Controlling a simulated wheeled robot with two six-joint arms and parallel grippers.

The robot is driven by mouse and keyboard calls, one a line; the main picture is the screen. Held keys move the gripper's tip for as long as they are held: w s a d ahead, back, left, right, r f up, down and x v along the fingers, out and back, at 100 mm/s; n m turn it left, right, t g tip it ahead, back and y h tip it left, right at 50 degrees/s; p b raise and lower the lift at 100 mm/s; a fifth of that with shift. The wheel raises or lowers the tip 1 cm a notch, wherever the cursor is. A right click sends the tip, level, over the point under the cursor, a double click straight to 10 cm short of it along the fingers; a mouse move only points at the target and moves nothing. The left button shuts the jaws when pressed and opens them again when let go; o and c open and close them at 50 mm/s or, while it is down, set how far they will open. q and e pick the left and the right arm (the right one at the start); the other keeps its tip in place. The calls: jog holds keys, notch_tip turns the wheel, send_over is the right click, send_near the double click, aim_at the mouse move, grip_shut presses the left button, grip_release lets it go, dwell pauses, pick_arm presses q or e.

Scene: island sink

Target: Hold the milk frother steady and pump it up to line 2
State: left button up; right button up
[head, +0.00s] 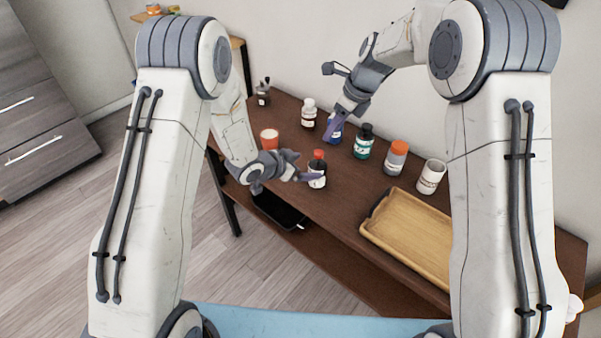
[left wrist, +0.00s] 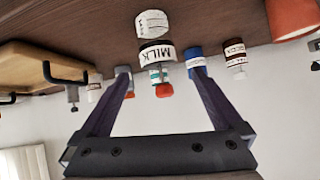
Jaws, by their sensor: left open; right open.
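The milk frother (head: 317,181), dark with a white label and a red knob on top, stands upright near the table's front edge. In the left wrist view, which is upside down, the frother (left wrist: 157,52) shows its MILK label and lies between the two finger lines. My left gripper (head: 302,167) is open at the frother's left side; I cannot tell if a finger touches it. My right gripper (head: 324,103) is open and empty, above and behind the frother, partly in front of a blue bottle (head: 336,137).
A wooden tray (head: 400,228) lies to the right. Table between frother and tray is clear.

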aim_at(324, 169)
pick_arm(q)
jog(key=f+h, duration=0.1)
jog(key=f, duration=0.1)
jog(key=shift+w+a+f+t+h, duration=0.15)
jog(key=shift+a+f+t+h, duration=0.15)
jog(key=shift+a+f+h, duration=0.2)
jog(key=shift+f+h, duration=0.25)
jog(key=shift+h, duration=0.15)
jog(key=shift+f, duration=0.1)
jog(key=x, duration=1)
jog(key=shift+d, duration=0.2)
jog(key=c, duration=1.5)
jog(key=shift+o, duration=0.2)
